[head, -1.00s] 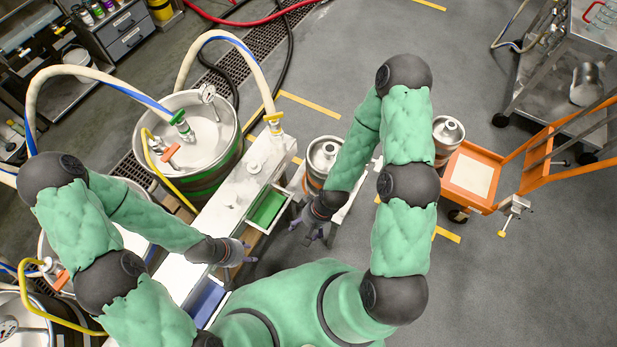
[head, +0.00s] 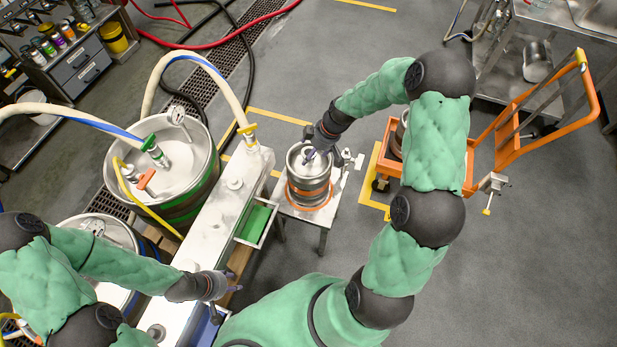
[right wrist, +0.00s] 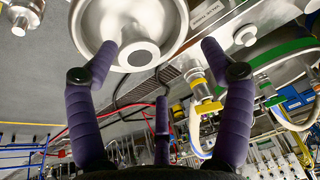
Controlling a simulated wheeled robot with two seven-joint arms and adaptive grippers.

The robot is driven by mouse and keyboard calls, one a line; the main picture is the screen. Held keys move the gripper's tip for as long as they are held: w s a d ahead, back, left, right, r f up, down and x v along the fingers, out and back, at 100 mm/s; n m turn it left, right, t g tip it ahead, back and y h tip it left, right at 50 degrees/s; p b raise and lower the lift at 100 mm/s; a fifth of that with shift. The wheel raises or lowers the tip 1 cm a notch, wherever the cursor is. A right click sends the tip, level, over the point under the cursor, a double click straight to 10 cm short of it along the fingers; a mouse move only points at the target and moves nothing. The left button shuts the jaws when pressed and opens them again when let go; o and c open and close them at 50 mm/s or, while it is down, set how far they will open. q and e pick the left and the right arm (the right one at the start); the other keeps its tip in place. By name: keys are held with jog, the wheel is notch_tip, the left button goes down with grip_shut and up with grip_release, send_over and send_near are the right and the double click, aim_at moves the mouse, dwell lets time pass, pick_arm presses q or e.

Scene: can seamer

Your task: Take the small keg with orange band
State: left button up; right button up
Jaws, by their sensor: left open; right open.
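A small steel keg (head: 309,183) with an orange band near its base stands upright on a small metal stand (head: 326,213). My right gripper (head: 318,150) is open at the keg's top, its fingers pointing down toward the neck. In the right wrist view the keg top (right wrist: 165,22) lies ahead of the open right gripper (right wrist: 159,46); one finger overlaps the top and another is right of its rim. Contact cannot be told. My left gripper (head: 226,288) is open and empty by the long metal bench, away from the keg.
Another small keg (head: 397,138) stands on the orange cart (head: 470,180), partly hidden by my right arm. The long metal bench (head: 215,215) with a green tray (head: 255,223) is left of the stand. A large keg (head: 165,165) with hoses stands beyond it. Open floor lies behind the stand.

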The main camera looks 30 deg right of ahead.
aim_at(309, 152)
jog(key=w+d+r+n, duration=0.1)
jog(key=d+r+n, duration=0.1)
jog(key=d+r, duration=0.1)
jog(key=shift+m, duration=0.3)
jog(key=x, duration=0.1)
jog(key=b+x, duration=0.1)
jog(key=x, duration=0.1)
jog(key=b+x, duration=0.1)
jog(key=x, duration=0.1)
jog(key=shift+w+d+f, duration=0.15)
jog(key=shift+d+f, duration=0.05)
jog(key=shift+d, duration=0.05)
jog(key=b+x, duration=0.2)
jog(key=x, duration=0.3)
jog(key=shift+f, duration=0.15)
jog(key=shift+s, duration=0.2)
grip_shut()
jog(key=shift+w+d+r, duration=0.1)
jog(key=shift+w+r, duration=0.05)
jog(key=shift+r, duration=0.05)
